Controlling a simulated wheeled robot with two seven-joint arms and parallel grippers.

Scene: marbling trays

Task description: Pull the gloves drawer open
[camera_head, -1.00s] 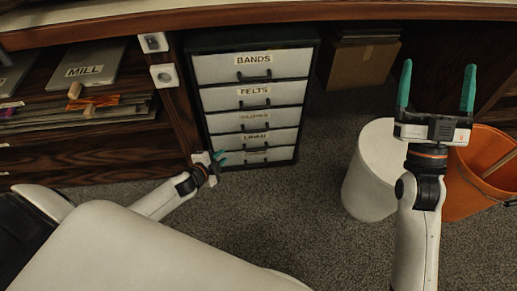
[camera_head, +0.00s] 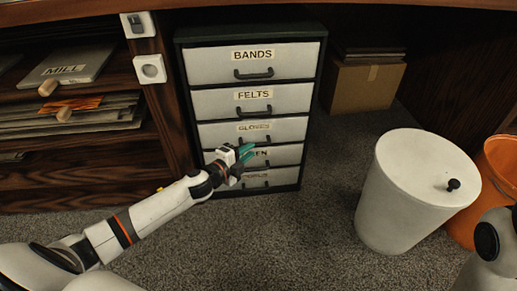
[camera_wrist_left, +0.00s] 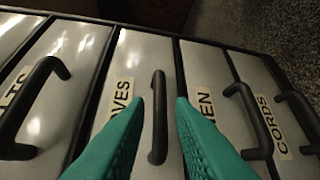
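The gloves drawer (camera_head: 215,134) is the middle drawer of a dark-framed cabinet with white fronts, and it looks shut. Its label is partly legible in the head view, and part of the word shows in the left wrist view. Its black bar handle (camera_wrist_left: 158,125) stands between the two green fingers of my left gripper (camera_wrist_left: 160,101) in the left wrist view. The fingers are spread, with gaps on both sides of the handle. In the head view my left gripper (camera_head: 247,153) is just below and in front of that handle. My right gripper is out of view.
The bands drawer (camera_head: 225,64) and felts drawer (camera_head: 215,102) are above, with two drawers below. A white lidded bin (camera_head: 400,205) and an orange bucket (camera_head: 500,165) stand to the right. A cardboard box (camera_head: 362,87) is behind. Carpet in front is clear.

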